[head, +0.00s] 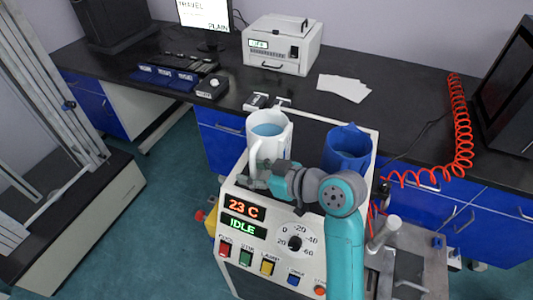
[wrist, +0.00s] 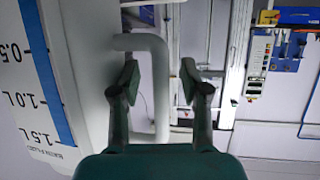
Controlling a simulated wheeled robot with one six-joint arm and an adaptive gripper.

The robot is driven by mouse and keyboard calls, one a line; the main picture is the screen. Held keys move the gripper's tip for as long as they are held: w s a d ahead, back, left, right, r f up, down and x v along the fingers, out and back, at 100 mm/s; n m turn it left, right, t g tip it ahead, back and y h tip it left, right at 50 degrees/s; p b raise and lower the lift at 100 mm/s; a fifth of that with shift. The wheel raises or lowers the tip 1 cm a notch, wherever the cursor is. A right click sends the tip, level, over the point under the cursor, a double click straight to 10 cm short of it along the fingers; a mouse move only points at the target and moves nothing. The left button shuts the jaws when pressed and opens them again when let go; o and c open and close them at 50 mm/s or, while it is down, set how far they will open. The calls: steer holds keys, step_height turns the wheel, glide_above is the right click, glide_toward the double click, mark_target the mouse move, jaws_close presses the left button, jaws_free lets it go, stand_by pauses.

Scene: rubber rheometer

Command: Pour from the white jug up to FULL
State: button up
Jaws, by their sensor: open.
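The white jug (head: 283,137) stands upright on top of the control cabinet, with light blue liquid (head: 267,130) visible inside near its rim. Its handle (head: 254,160) faces the front left. In the wrist view the jug's wall with litre marks (wrist: 95,60) fills the left, and the handle (wrist: 161,90) runs between my two fingers. My gripper (head: 258,180) is open at the handle; in the wrist view its fingertips (wrist: 160,80) lie either side of the handle bar with gaps. I see no FULL mark.
The cabinet front shows 23 C and IDLE displays (head: 243,227), a dial and coloured buttons. Behind is a black bench (head: 225,115) with a white instrument (head: 283,47), papers (head: 343,87) and blue trays. A red coiled hose (head: 463,130) hangs at the right.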

jaws_close()
steer(key=shift+r, duration=0.2)
